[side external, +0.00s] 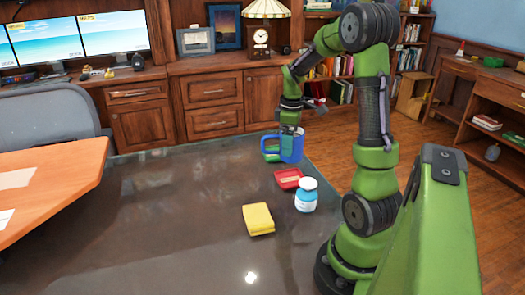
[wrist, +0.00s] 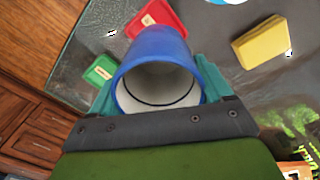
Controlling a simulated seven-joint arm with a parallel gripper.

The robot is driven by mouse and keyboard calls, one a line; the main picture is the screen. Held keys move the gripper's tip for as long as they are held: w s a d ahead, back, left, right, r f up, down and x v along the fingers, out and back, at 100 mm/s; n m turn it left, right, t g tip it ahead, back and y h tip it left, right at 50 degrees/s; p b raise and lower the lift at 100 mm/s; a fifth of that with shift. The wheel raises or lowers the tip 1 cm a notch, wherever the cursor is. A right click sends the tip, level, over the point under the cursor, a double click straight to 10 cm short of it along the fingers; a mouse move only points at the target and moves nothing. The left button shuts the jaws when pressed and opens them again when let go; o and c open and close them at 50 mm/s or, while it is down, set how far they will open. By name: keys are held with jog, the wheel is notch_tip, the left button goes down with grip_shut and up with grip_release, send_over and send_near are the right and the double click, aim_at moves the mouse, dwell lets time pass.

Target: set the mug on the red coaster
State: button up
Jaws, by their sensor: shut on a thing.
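The blue mug (side external: 291,149) with a white inside is held in my gripper (side external: 290,129), which is shut on it. In the wrist view the mug (wrist: 155,48) sits between the teal fingers of my gripper (wrist: 158,92), with its open mouth towards the camera. The red coaster (side external: 288,179) lies on the dark table, nearer the side camera than the mug. In the wrist view the red coaster (wrist: 156,15) shows just beyond the mug, partly covered by it. The mug appears to be above the table; the exact gap is unclear.
A green coaster (side external: 270,156) is partly behind the mug, near the table's far edge. A white and blue bottle (side external: 306,197) stands close to the red coaster. A yellow block (side external: 258,219) lies nearer the camera.

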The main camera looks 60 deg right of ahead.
jog(key=shift+d+r+n, duration=0.3)
jog(key=shift+d+r, duration=0.25)
jog(key=shift+r+n, duration=0.15)
jog(key=shift+n, duration=0.15)
jog(key=f, duration=0.5)
jog(key=shift+a+f, duration=0.2)
send_over(288, 179)
jog(key=shift+f, duration=2.3)
jog(key=shift+f, duration=0.1)
